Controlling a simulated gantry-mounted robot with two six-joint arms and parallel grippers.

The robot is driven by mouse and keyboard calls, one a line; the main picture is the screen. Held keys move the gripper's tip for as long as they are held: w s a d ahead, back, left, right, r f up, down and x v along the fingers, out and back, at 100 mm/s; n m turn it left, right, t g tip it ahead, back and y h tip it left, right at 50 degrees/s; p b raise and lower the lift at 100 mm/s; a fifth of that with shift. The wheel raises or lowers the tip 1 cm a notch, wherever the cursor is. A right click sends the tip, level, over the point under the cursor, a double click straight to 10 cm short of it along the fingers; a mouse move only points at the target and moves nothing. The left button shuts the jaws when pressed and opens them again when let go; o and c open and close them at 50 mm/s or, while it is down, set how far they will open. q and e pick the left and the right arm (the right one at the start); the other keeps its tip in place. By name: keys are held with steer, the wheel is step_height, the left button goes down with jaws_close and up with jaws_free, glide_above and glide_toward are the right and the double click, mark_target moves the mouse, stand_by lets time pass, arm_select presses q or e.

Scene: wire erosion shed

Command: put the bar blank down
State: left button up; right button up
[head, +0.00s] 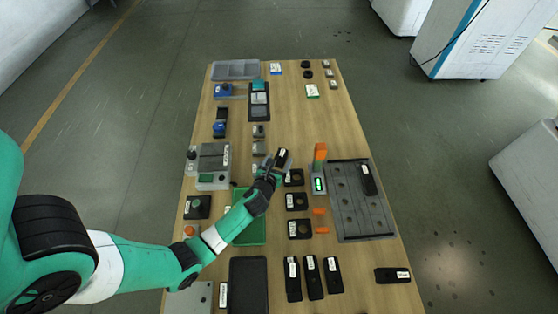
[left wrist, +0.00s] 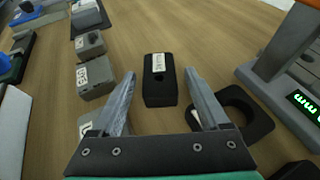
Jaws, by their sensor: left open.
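A black bar blank with a white label (left wrist: 160,88) is just ahead of my left gripper (left wrist: 160,76), between the lines of its two fingers, with gaps on both sides. It seems to rest on the wooden table; contact beneath is hidden. In the head view this bar (head: 283,156) is at mid-table, beside my left gripper (head: 273,166). The left gripper is open and holds nothing. Similar labelled black bars lie at the front (head: 312,278), at the front right (head: 392,275) and in the grey tray (head: 347,222). My right gripper is not in view.
Black blocks with round holes (head: 298,202) stand in a column near the gripper. A device with a green display (head: 319,185) and orange top is to the right. Grey blocks (left wrist: 96,78) are left of the fingers. A green tray (head: 250,232) lies under my left arm.

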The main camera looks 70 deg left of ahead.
arm_select(q)
steer(key=shift+r, duration=0.25)
steer(key=p+v, duration=0.5)
steer(key=v, duration=0.7)
steer(key=shift+f, duration=0.1)
